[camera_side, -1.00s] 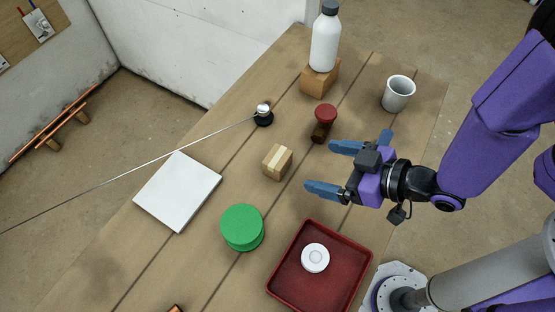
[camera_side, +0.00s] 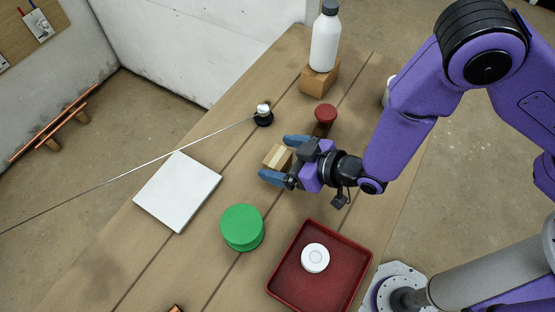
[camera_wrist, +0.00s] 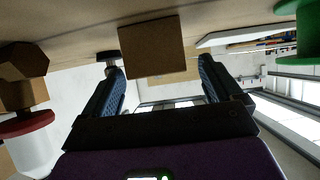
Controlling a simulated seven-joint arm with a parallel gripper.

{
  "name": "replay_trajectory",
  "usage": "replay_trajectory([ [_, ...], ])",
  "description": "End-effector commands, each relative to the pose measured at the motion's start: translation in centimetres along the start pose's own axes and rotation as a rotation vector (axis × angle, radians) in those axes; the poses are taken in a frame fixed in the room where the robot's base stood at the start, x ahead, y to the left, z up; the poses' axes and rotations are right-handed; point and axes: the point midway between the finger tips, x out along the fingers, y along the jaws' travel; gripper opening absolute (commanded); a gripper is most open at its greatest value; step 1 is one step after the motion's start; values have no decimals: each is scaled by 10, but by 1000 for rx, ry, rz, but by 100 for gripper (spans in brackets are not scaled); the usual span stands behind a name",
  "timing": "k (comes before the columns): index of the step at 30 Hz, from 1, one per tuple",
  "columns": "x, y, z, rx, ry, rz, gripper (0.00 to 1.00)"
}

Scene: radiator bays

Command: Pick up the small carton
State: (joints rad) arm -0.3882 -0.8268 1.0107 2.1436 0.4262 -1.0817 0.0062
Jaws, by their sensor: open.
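The small carton (camera_side: 277,157) is a tan box with a paler tape strip, sitting on the wooden table in the side view. In the wrist view the carton (camera_wrist: 152,47) shows as a brown square face ahead of the fingers. My gripper (camera_side: 279,160) is open, its two blue fingers on either side of the carton's near part in the side view. In the wrist view my gripper (camera_wrist: 162,80) has a wide gap between its fingers. I cannot tell whether either finger touches the carton.
A red-topped brown stand (camera_side: 326,114) is close behind my gripper. A green round object (camera_side: 242,228), a white panel (camera_side: 178,191) and a red tray (camera_side: 318,278) with a white disc lie nearer the front. A white bottle (camera_side: 325,40) stands on a wooden block (camera_side: 319,79) at the back.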

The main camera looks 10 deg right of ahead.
Motion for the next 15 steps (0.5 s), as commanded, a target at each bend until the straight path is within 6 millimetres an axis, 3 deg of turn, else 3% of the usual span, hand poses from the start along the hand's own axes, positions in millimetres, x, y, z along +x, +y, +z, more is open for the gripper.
replay_trajectory([
  [6, 28, 2, 2, 0, 2, 1, 92],
  [15, 36, 1, 2, 0, 0, 1, 92],
])
